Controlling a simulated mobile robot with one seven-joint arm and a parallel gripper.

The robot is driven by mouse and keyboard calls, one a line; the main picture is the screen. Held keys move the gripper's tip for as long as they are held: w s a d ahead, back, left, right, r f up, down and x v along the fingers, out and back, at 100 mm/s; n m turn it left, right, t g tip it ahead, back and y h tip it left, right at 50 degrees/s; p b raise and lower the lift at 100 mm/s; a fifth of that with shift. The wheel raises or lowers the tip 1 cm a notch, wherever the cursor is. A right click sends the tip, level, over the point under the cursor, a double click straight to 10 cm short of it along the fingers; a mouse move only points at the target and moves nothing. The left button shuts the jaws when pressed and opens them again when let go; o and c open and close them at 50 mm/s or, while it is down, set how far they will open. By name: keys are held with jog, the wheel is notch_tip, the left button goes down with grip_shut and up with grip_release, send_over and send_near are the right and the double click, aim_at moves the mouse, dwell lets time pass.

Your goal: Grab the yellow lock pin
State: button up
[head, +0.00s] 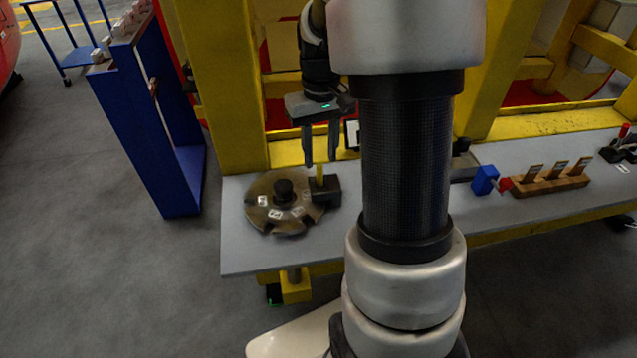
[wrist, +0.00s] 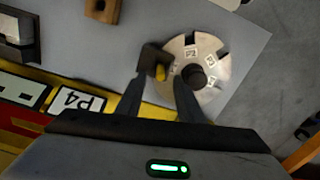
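The yellow lock pin (head: 319,174) stands upright in a dark block (head: 328,192) at the right edge of a round notched metal disc (head: 262,210). My gripper (head: 320,160) is open and points down over the pin. In the wrist view the yellow pin (wrist: 161,73) shows between the two fingertips of my gripper (wrist: 159,78), with a gap on each side. How far down the fingers reach along the pin is hard to tell. Nothing is held.
The disc with a black hub (head: 284,190) lies on a grey bench (head: 245,258). Yellow posts (head: 217,80) rise behind it. To the right are a blue block (head: 485,180) and a wooden rack (head: 550,185). A blue stand (head: 140,130) is at left.

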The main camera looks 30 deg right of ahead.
aim_at(319, 165)
jog(key=shift+w+f, duration=0.1)
jog(key=shift+f, duration=3.1)
grip_shut()
